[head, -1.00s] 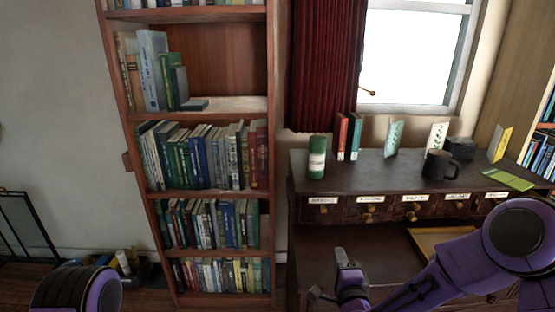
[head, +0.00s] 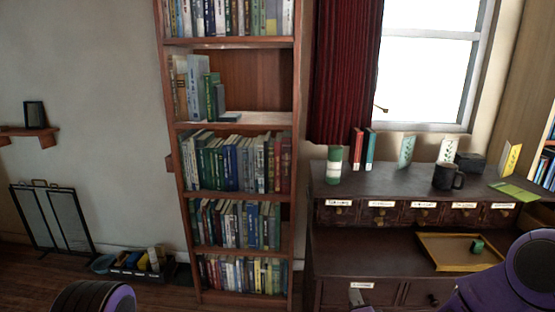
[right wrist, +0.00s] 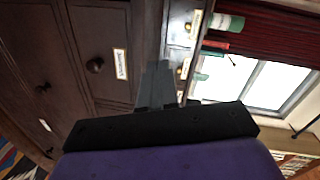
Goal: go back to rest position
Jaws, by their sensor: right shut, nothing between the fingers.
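My right gripper (head: 357,298) shows only at the bottom edge of the head view, low in front of the dark wooden desk (head: 345,245). In the right wrist view its grey fingers (right wrist: 157,85) are together, shut and empty, with dark labelled drawer fronts behind them. My purple right arm enters at the lower right of the head view. Only a rounded purple part of my left arm shows at the bottom left; the left gripper is out of view.
A tall bookcase (head: 187,215) stands left of the desk. On the desk top are a green-and-white canister (head: 334,165), a dark mug (head: 447,177) and upright books. A yellow tray (head: 436,262) holds a small green object. A fireplace screen (head: 55,220) stands far left.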

